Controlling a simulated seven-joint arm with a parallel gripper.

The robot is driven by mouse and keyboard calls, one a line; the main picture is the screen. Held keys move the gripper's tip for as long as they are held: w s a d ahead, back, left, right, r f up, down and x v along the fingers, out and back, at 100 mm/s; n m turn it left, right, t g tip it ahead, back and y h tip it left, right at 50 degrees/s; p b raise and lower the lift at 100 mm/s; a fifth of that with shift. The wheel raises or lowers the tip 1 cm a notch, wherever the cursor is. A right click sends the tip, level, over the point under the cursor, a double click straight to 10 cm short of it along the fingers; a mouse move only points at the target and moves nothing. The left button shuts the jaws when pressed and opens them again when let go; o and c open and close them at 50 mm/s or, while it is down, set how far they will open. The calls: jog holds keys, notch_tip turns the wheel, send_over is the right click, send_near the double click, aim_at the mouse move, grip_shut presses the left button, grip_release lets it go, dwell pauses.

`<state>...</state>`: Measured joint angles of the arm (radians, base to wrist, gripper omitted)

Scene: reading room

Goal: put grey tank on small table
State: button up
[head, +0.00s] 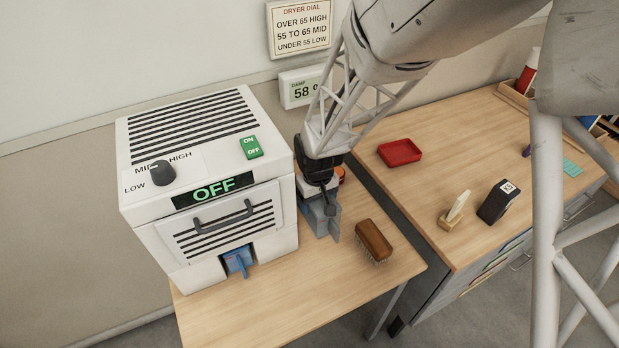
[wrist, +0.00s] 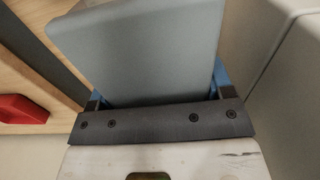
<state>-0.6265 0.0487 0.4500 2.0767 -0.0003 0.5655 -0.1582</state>
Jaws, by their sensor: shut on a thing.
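The grey tank (head: 320,218) is at the right side of the white dryer, over the small wooden table (head: 290,305). My gripper (head: 321,190) points down and is shut on its upper part. In the wrist view the tank (wrist: 138,48) fills the space between the blue fingers, and my gripper (wrist: 158,95) spans its near edge. I cannot tell whether the tank's bottom touches the table. The arm and gripper hide part of it.
The white dryer (head: 205,180) reads OFF, with a blue part (head: 238,261) in its lower opening. A brush (head: 374,241) lies right of the tank. An orange item (head: 340,175) is behind my gripper. The right desk holds a red tray (head: 399,152). The small table's front is clear.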

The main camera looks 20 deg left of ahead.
jog(key=w+a+f, duration=0.1)
jog(key=w+a, duration=0.6)
jog(key=w, duration=0.3)
jog(key=shift+f, duration=0.1)
jog(key=shift+f, duration=1.75)
jog(key=shift+f, duration=0.15)
jog(key=o, duration=1)
notch_tip(320, 180, up, 12)
jog(key=shift+r, duration=0.2)
